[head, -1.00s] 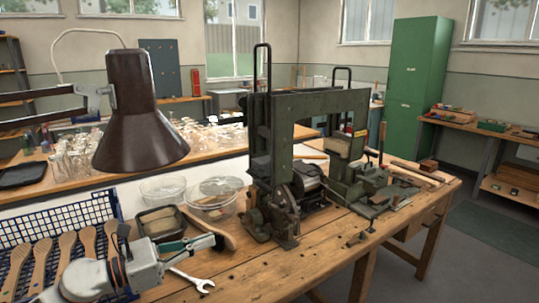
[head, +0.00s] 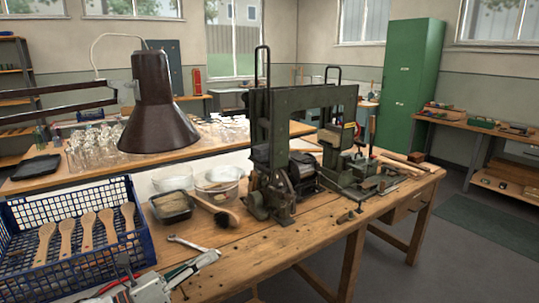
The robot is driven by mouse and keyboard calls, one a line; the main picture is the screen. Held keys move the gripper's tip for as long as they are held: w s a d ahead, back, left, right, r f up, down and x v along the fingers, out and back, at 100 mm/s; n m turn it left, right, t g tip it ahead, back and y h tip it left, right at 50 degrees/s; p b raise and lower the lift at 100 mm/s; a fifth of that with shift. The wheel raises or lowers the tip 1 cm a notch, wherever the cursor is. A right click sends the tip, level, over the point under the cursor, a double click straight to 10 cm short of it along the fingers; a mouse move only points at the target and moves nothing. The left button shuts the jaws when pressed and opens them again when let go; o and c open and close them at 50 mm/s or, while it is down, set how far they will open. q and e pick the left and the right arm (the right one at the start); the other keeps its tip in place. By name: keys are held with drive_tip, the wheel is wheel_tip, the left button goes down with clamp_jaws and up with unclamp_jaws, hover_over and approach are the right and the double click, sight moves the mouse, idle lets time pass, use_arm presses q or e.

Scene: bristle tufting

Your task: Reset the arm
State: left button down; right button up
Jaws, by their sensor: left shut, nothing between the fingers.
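My left gripper (head: 205,261) is low in the head view, left of the middle, over the front of the wooden workbench (head: 275,250). Its fingers are shut with nothing between them. It shows just in front of a metal wrench (head: 189,243) and hides part of it; whether they touch I cannot tell. The tufting machine (head: 262,130), dark green with a tall frame, stands on the bench to the right, apart from the gripper. A brush (head: 208,206) with a wooden handle and dark bristles lies between them. My right gripper is not in view.
A blue basket (head: 143,218) with several wooden brush backs (head: 87,230) stands left of the gripper. A black tray (head: 172,207) and clear bowls (head: 218,186) sit behind it. A brown lamp (head: 158,105) hangs above. The bench front is mostly clear.

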use_arm(q)
drive_tip(key=s+a+f+n+t+y, duration=0.2)
drive_tip(key=s+f+n+y, duration=0.2)
drive_tip(key=f+n, duration=0.6)
drive_tip(key=s+a+f+n+t+y, duration=0.2)
drive_tip(key=s+f+n+y, duration=0.15)
drive_tip(key=f+n, duration=0.6)
drive_tip(key=s+a+f+n+g+y, duration=0.1)
drive_tip(key=s+f+n+g+y, duration=0.3)
drive_tip(key=s+f+n, duration=1.1)
drive_tip(key=shift+s+a+f+n+g+y, duration=0.2)
drive_tip(key=shift+s+n+g+y, duration=0.25)
drive_tip(key=shift+s+g, duration=0.55)
